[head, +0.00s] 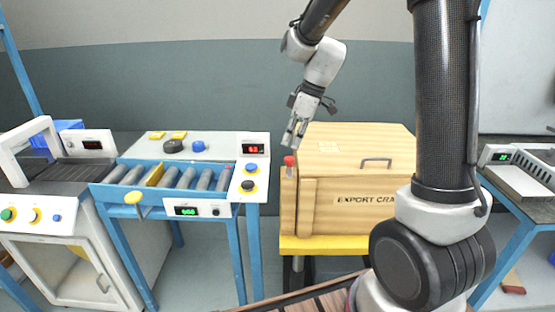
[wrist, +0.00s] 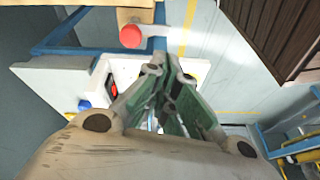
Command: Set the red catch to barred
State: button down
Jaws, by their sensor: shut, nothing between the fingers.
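The red catch (head: 289,160) is a small red knob at the upper left edge of the wooden export crate (head: 345,185). In the wrist view a round red knob (wrist: 131,36) shows beyond the fingertips, beside a tan wooden part (wrist: 135,14). My gripper (head: 295,133) is shut and empty, pointing down. In the head view it appears just above the red knob, with a small gap. In the wrist view my gripper (wrist: 162,68) has its fingers together, below and right of the red knob. The catch's markings are too small to read.
The crate stands on a yellow-topped stand (head: 325,244), with a metal handle (head: 376,160) on its lid. A blue roller bench (head: 175,178) with buttons stands to the left. A dark slatted wooden thing (wrist: 272,32) is at the upper right of the wrist view.

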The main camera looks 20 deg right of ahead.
aim_at(290, 166)
jog(key=shift+w+a+r+n, duration=0.1)
jog(key=shift+w+n, duration=0.05)
jog(key=shift+n, duration=0.5)
jog(key=shift+w+a+r+n, duration=0.1)
jog(key=shift+n, duration=0.55)
jog(key=shift+f, duration=0.1)
jog(key=x, duration=1)
